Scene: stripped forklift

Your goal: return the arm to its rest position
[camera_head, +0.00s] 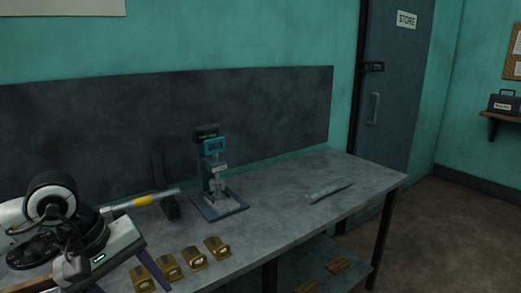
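My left arm (52,205) comes in at the lower left, over the near left part of the workbench. Its white and black links are folded close to the camera. My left gripper (122,272) points down at the bottom edge. My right arm and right gripper are not in view.
The bench's right half is mostly clear. A door (395,90) stands beyond.

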